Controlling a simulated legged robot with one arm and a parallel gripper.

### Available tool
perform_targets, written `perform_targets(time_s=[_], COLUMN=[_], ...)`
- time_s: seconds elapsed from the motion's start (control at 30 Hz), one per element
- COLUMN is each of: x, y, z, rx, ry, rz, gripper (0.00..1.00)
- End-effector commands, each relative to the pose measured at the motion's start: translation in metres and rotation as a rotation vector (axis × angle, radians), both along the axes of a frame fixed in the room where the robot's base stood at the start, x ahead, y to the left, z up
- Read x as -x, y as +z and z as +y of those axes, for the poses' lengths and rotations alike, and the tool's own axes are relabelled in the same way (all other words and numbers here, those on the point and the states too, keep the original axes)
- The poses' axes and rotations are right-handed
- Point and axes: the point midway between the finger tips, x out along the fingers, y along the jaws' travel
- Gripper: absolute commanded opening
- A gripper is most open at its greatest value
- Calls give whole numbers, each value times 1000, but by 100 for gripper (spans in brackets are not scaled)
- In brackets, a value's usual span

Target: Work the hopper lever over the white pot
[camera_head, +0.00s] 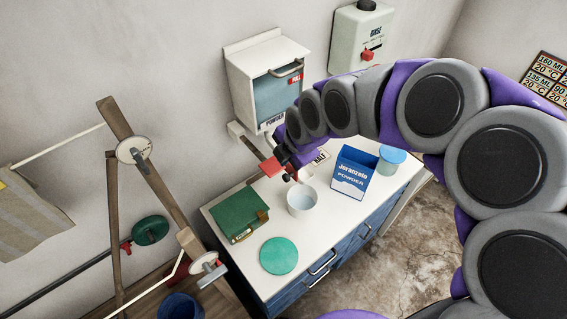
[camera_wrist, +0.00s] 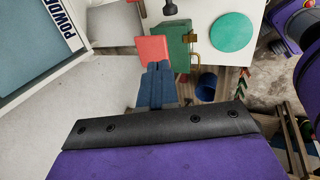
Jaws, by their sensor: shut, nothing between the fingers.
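The white pot (camera_head: 301,203) stands open on the counter, below and right of the paddle in the head view. My gripper (camera_head: 290,172) is shut and empty beside the paddle. In the wrist view its blue fingertips (camera_wrist: 158,70) are close to the paddle's lower edge; contact is unclear.
The white counter (camera_head: 232,212) holds a green book-like case (camera_head: 238,212), a round green disc (camera_head: 279,255), a blue Powder box (camera_head: 354,172) and a lidded tub (camera_head: 391,159). A RINSE dispenser (camera_head: 360,38) hangs on the wall. A wooden frame (camera_head: 150,170) stands at left.

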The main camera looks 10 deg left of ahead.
Motion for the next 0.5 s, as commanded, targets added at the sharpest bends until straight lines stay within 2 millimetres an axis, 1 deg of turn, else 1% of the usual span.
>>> perform_targets(time_s=[0.03, 0.2, 0.5], x=[1, 5, 6], y=[7, 18, 21], z=[0, -6, -12], rx=[-2, 0, -3], ry=[1, 2, 2], rz=[-2, 2, 0], gripper=[0, 0, 0])
